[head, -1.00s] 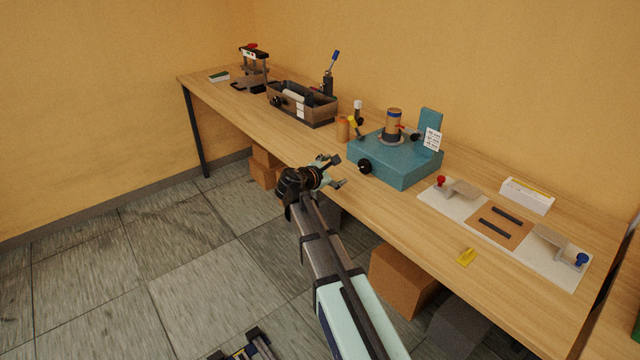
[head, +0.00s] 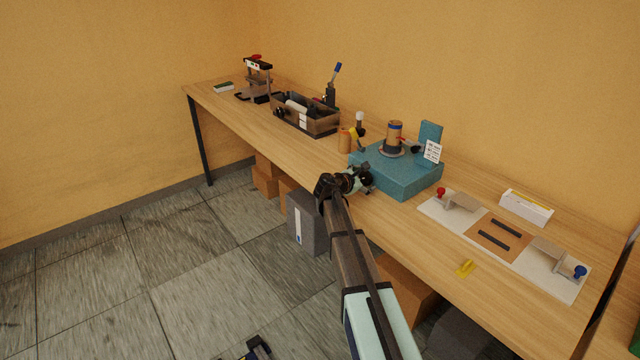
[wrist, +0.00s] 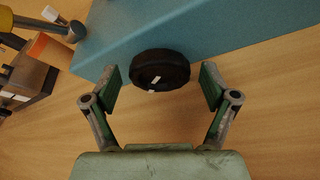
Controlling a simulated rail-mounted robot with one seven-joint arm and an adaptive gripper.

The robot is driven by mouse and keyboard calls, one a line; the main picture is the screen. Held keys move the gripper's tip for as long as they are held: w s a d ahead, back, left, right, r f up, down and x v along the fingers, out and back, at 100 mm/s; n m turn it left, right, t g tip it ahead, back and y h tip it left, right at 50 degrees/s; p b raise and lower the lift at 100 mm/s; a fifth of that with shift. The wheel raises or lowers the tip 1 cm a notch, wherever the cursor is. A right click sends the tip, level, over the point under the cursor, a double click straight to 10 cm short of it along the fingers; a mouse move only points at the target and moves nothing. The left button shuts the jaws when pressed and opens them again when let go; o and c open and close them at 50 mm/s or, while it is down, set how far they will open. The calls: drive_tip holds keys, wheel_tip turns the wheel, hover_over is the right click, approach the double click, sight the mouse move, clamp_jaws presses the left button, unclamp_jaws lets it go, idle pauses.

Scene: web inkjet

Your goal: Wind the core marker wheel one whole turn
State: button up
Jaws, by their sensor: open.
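The marker wheel is a black round knob (wrist: 160,70) on the front face of the teal box (head: 408,178), with a small white mark on it. In the wrist view it sits between the two open fingers of my gripper (wrist: 160,88), a little ahead of them, with gaps on both sides. The white mark is low and left of the knob's middle. In the head view my gripper (head: 362,180) is in front of the box's left front side and largely hides the knob. A brown core with a blue band (head: 394,137) stands upright on top of the box.
An orange-brown cylinder (head: 345,142) stands left of the box. A white plate (head: 452,208) with a red and a blue knob lies to the right, with a yellow piece (head: 466,268) near the bench edge. A tool tray (head: 318,124) stands farther left.

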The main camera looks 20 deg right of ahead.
drive_tip(key=n+g+p, duration=0.1)
drive_tip(key=p, duration=0.2)
drive_tip(key=r+n+g+p, duration=0.1)
drive_tip(key=n+p, duration=0.1)
drive_tip(key=p, duration=0.1)
drive_tip(key=shift+w+n+h+p, duration=0.2)
drive_tip(key=shift+n+h+p, duration=0.1)
drive_tip(key=shift+p, duration=0.05)
drive_tip(key=s+a+r+m+b, duration=0.2)
drive_tip(key=s+a, duration=0.1)
drive_tip(key=a, duration=0.6)
drive_tip(key=s+a+r+m+y+b, duration=0.1)
drive_tip(key=s+a, duration=0.3)
drive_tip(key=a, duration=0.5)
drive_tip(key=shift+r+m+b, duration=0.4)
drive_tip(key=shift+m+b, duration=0.2)
drive_tip(key=shift+b, duration=0.2)
drive_tip(key=shift+s, duration=0.1)
